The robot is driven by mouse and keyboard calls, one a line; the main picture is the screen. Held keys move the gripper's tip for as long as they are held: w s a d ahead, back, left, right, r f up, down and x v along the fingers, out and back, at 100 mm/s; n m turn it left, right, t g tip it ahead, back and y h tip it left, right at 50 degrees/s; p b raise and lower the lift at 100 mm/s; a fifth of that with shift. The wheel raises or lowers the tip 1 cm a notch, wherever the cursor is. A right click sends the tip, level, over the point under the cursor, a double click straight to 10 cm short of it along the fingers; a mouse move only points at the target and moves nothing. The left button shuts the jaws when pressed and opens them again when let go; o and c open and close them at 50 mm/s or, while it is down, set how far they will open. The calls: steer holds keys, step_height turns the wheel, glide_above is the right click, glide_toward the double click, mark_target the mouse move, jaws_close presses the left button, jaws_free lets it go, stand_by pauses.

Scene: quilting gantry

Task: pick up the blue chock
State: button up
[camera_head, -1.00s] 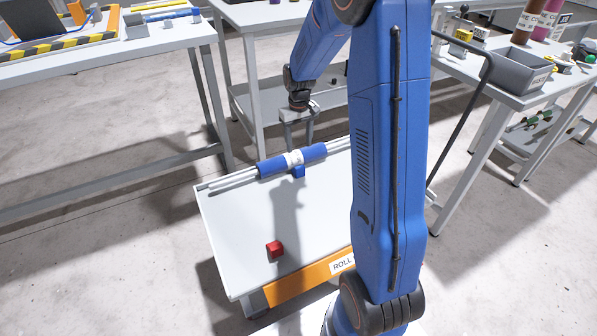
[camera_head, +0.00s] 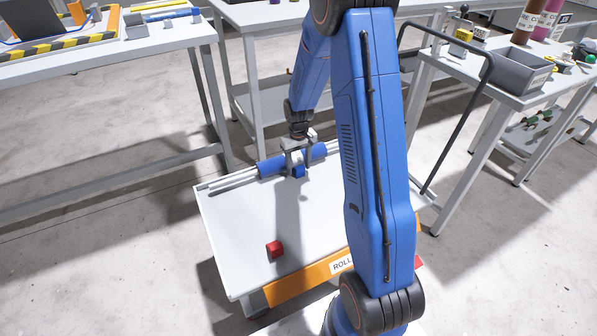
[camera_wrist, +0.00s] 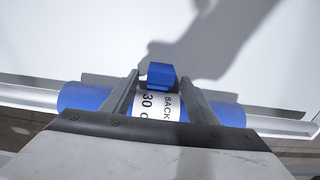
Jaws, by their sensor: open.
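The blue chock (camera_head: 299,172) is a small block on the white cart top, right beside the blue roll (camera_head: 271,166). In the wrist view the chock (camera_wrist: 162,76) sits against the roll's white label, between the tips of my two fingers. My gripper (camera_head: 297,168) is open and reaches down over the roll, its fingers on either side of the chock. In the wrist view my gripper (camera_wrist: 161,83) shows a gap on both sides of the chock. Its lower part is hidden in the head view.
The roll lies on pale rails (camera_head: 232,178) along the cart's far edge. Benches (camera_head: 110,72) stand around the cart.

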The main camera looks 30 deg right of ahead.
steer(key=shift+f, duration=0.4)
steer(key=c, duration=1.2)
steer(key=shift+o, duration=0.2)
steer(key=shift+r, duration=0.15)
